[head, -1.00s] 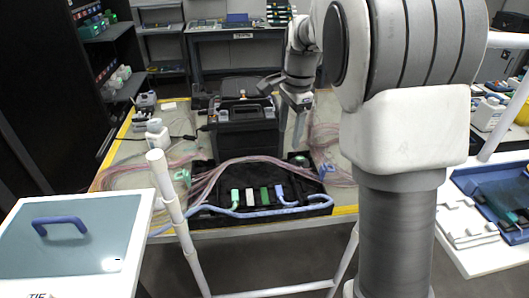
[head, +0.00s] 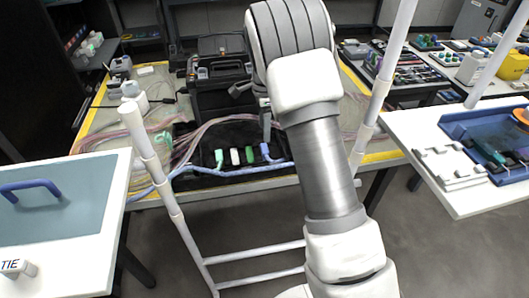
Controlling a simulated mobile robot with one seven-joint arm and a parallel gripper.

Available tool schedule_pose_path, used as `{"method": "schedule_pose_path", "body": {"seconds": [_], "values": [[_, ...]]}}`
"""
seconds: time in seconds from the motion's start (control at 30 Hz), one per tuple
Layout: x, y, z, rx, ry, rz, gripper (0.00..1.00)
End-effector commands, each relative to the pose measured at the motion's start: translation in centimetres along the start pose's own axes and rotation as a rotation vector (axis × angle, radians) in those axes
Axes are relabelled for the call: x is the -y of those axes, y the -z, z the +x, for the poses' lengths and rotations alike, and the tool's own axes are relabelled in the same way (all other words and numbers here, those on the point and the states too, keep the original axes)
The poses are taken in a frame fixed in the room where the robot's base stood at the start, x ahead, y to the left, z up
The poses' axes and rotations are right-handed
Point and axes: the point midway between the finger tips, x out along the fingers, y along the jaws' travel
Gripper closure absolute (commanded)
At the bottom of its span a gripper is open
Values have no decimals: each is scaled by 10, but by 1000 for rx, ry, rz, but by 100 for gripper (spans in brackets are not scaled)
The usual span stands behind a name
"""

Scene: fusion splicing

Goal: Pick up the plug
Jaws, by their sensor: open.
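A row of small plug-like pieces stands on the black mat (head: 200,181): a green one (head: 219,159), a white one (head: 235,156), a second green one (head: 249,154) and a blue one (head: 266,151). I cannot tell which is the task's plug. Blue cable runs along the front of the row and joins the blue piece. My gripper (head: 266,136) points down, just above or behind the blue piece, with no visible object in it. My arm hides much of it, and its jaws are open.
A black machine (head: 217,75) stands behind the mat. Pinkish fibre bundles (head: 190,140) lie to its left. White bottles stand at the table's left. A blue tray (head: 480,135) is on the right-hand bench. My arm covers the mat's right part.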

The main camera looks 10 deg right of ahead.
Motion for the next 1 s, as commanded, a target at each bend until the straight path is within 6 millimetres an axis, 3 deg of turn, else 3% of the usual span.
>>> {"method": "schedule_pose_path", "body": {"seconds": [0.1,0.37,0.63,0.87,0.9,1.0], "values": [[0,0,16,0,-2,0,30],[-1,0,31,0,-2,-1,30],[-2,0,70,1,-2,-1,30],[-2,0,73,1,1,-1,30],[-2,0,73,1,1,-1,32],[-2,0,73,1,1,-1,50]]}}
